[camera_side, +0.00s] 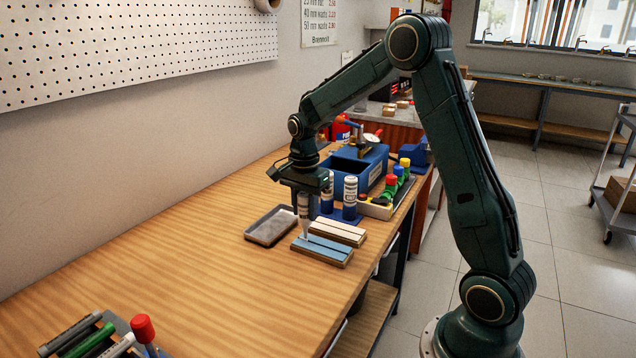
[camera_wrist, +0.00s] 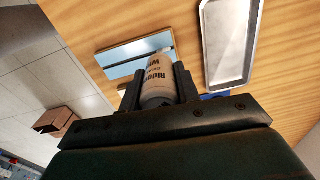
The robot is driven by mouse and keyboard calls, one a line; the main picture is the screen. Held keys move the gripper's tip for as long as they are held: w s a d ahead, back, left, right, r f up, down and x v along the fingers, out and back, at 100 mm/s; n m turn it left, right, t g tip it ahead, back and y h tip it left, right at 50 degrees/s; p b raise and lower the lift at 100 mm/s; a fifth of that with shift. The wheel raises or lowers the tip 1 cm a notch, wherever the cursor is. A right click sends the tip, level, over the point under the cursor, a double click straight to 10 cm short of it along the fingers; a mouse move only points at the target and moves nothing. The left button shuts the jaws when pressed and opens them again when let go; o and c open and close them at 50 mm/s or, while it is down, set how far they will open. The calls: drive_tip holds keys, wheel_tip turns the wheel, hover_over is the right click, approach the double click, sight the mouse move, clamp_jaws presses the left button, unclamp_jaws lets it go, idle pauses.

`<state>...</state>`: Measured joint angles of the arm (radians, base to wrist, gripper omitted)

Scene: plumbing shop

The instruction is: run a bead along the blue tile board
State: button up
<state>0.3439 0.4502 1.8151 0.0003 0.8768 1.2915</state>
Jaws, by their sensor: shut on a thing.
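The blue tile board (camera_side: 325,249) lies on the wooden bench, with a white tile board (camera_side: 338,232) just behind it. My gripper (camera_side: 304,192) is shut on a white sealant tube (camera_side: 304,207) with dark lettering, held upright with its nozzle down. The nozzle is at the left end of the blue board; I cannot tell whether it touches. In the wrist view the tube (camera_wrist: 157,76) sits between the fingers (camera_wrist: 158,88) and covers part of the blue board (camera_wrist: 130,66). Any bead along the board's seam is too small to tell.
A grey metal tray (camera_side: 269,227) lies left of the boards. Two more tubes (camera_side: 350,197) stand close behind, near a blue bin (camera_side: 352,164) and a strip of colored caps (camera_side: 390,185). Markers (camera_side: 88,340) lie at the front left. The bench's left middle is clear.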

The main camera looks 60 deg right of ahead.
drive_tip(key=shift+s, duration=0.9)
drive_tip(key=shift+o, duration=0.8)
drive_tip(key=shift+c, duration=0.8)
drive_tip(key=shift+s, duration=0.95)
drive_tip(key=shift+o, duration=0.5)
drive_tip(key=shift+c, duration=0.5)
drive_tip(key=shift+s, duration=3.75)
